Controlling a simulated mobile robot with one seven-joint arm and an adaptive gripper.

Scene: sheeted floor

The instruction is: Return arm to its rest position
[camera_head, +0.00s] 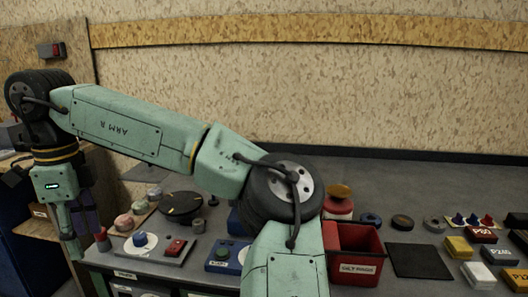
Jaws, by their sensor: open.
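My arm (130,128) is pale green with dark joints. It rises from the bottom middle, bends at a large black elbow joint and stretches left across the view to a dark wrist. My gripper (82,238) hangs from the wrist at the far left, pointing down, near the bench's left end. Its fingers are small in view and partly overlap one another; I see nothing held between them.
The grey bench (330,170) carries a black turntable disc (181,206), a blue control box (226,254), a red bin (357,247), a dark square mat (419,261) and several labelled blocks on the right. A wall stands behind. My arm hides part of the bench.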

